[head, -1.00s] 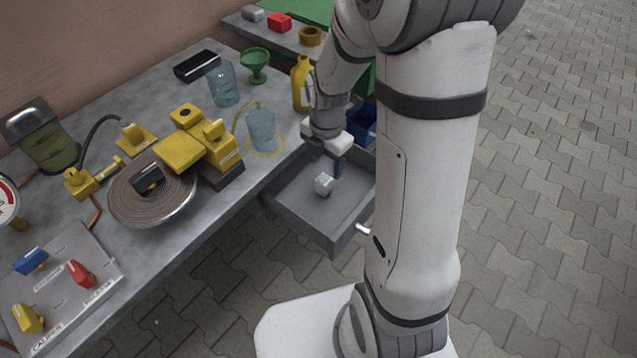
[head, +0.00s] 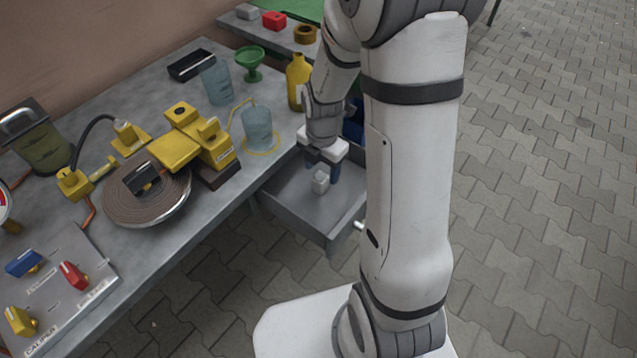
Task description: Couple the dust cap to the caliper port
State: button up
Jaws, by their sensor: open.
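A small pale grey piece (head: 320,182), which may be the dust cap, lies in the open grey drawer (head: 285,207) under the bench. My gripper (head: 322,170) points down into the drawer, its blue fingers open just above and beside this piece. I cannot tell whether they touch it. The yellow caliper (head: 178,150) sits over the brown-faced disc (head: 148,208) on the bench. A dark round opening shows on top of its rear block, but I cannot tell whether this is the port.
On the bench are a clear cup (head: 257,128), a blue-tinted bottle (head: 216,82), a yellow bottle (head: 297,80), a green funnel (head: 249,62) and a black tray (head: 191,65). A panel (head: 65,285) with coloured knobs lies at front left. Paved floor is clear at right.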

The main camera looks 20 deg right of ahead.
aim_at(321, 176)
jog(key=f, duration=0.3)
jog(key=f+b, duration=0.1)
jog(key=f, duration=0.1)
jog(key=shift+w+f, duration=0.1)
jog(key=shift+w, duration=0.15)
jog(key=shift+c, duration=0.6)
jog(key=c, duration=0.9)
